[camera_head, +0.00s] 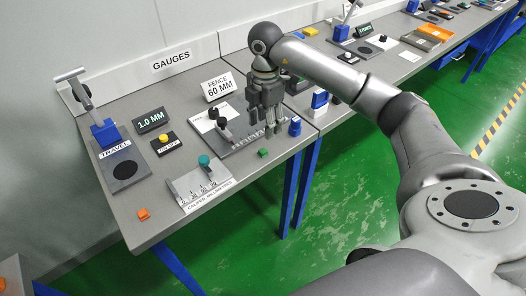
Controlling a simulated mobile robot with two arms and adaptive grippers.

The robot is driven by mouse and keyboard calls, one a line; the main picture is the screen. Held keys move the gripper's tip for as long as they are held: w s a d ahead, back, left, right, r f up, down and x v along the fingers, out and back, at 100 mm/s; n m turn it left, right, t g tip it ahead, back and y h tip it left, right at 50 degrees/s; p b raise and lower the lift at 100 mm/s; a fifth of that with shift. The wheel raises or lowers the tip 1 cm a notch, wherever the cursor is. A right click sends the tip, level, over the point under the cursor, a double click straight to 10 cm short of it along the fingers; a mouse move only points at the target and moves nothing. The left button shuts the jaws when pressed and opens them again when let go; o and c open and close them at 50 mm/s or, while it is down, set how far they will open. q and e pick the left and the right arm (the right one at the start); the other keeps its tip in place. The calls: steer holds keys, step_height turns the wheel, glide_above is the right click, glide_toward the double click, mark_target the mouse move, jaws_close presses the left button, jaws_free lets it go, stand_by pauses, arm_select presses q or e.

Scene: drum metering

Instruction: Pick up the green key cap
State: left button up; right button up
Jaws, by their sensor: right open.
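The green key cap (264,153) is a small block lying on the grey bench top (240,168) near its front edge, in the head view. My right gripper (271,132) reaches in from the right with its fingers pointing down. It is open, over or near the right part of the grey gauge plate, and appears a little behind the cap in the picture. The cap is in plain sight, apart from the fingers. The fingertips' height above the bench is hard to tell. My left gripper is not in view.
A blue piece (295,128) stands close right of the gripper. The grey gauge plate (235,140) and the caliper block (188,188) with its teal knob flank the cap. An orange cap (144,214) lies at the front left. Bare bench top lies around the green cap.

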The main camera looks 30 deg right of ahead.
glide_above(263, 150)
steer(key=f, duration=0.4)
steer(key=shift+s+d+f+p, duration=0.1)
steer(key=shift+d+f+p, duration=0.15)
steer(key=shift+f+p, duration=0.05)
steer(key=shift+a+f+p, duration=0.15)
steer(key=shift+f+p, duration=0.3)
steer(key=shift+f, duration=0.9)
steer(key=shift+a+f+p, duration=0.15)
steer(key=shift+f+p, duration=0.3)
steer(key=shift+f, duration=0.9)
steer(key=c, duration=0.8)
